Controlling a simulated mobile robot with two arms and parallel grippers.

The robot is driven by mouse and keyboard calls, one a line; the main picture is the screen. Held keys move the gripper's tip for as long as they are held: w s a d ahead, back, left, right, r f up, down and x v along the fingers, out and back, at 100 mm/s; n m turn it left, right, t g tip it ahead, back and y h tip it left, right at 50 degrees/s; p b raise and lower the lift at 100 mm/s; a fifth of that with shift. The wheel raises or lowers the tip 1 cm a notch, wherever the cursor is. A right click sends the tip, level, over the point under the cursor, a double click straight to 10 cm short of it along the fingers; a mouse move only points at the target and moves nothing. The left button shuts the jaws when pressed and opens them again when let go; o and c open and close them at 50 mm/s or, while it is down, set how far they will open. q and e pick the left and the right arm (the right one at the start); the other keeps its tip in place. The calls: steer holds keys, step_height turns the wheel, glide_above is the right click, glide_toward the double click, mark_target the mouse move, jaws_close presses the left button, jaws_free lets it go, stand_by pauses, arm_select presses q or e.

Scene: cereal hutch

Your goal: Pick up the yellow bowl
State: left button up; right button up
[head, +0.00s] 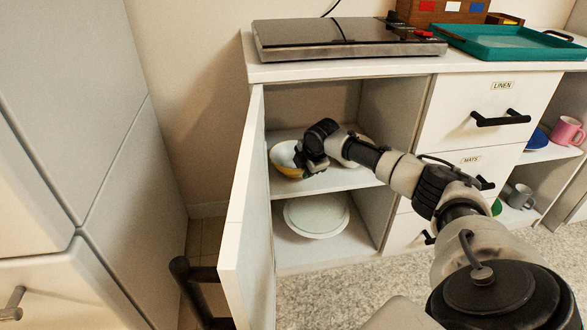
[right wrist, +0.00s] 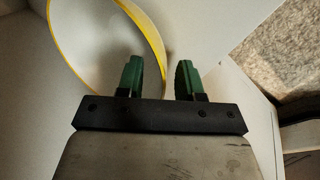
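The yellow bowl (head: 284,155), pale inside with a yellow rim, stands on the upper shelf of the open cabinet, near its left side. My right gripper (head: 312,163) is at the bowl's right side and hides part of it. In the right wrist view the bowl (right wrist: 105,45) shows in front of the gripper (right wrist: 161,80). Its two green-padded fingers are apart, and the bowl's right rim runs into the gap between them. I cannot tell whether either finger touches it. My left gripper is not in view.
The cabinet door (head: 245,210) stands open on the left. The shelf (head: 345,181) holds the bowl above a stack of white plates (head: 317,214). A drawer unit (head: 490,115) borders the right. A hob (head: 345,38) and teal tray (head: 510,42) sit on top.

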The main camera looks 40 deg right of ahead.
steer(key=shift+c, duration=0.5)
jaws_close()
steer(key=shift+r, duration=0.1)
